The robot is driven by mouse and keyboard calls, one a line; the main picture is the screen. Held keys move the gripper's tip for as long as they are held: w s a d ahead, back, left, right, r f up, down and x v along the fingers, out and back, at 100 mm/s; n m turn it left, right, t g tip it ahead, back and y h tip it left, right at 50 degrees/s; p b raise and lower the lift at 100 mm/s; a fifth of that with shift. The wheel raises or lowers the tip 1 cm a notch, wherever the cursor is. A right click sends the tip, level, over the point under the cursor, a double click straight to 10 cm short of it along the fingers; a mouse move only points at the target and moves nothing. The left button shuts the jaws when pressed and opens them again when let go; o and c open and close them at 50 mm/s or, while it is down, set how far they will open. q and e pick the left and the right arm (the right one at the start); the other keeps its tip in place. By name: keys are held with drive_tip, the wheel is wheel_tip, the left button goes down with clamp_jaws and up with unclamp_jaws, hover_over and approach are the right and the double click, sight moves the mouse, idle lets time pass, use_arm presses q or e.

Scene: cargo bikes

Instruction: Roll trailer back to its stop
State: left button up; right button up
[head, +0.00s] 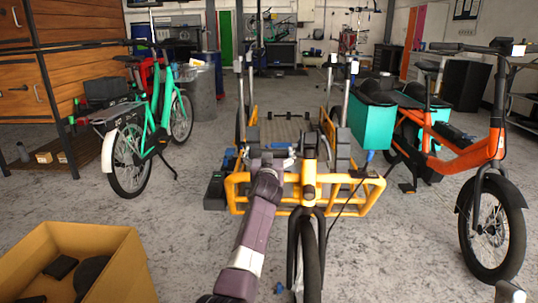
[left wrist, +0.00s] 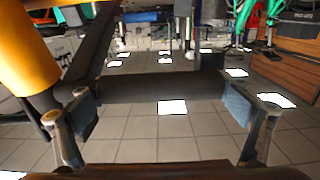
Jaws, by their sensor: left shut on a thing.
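The orange-yellow trailer frame (head: 365,195) stands in the middle of the head view, with an open flat bed (head: 285,128) behind its front rail and a dark wheel (head: 311,262) at the near side. My left gripper (head: 279,153) is at the near end of this frame, beside its upright yellow tube (head: 309,180). In the left wrist view, its two blue-padded fingers (left wrist: 160,108) are shut on a dark bar (left wrist: 160,86) that runs across between them. No stop can be made out.
A green bike (head: 150,125) stands at the left and an orange bike (head: 465,150) with a teal box (head: 372,122) close at the right. An open cardboard box (head: 125,265) lies near left.

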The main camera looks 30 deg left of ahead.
use_arm(q)
drive_tip(key=shift+w+f, duration=0.1)
drive_tip(key=shift+f, duration=0.1)
drive_tip(key=o, duration=1.4)
drive_tip(key=shift+r, duration=0.1)
drive_tip(key=shift+v, duration=6)
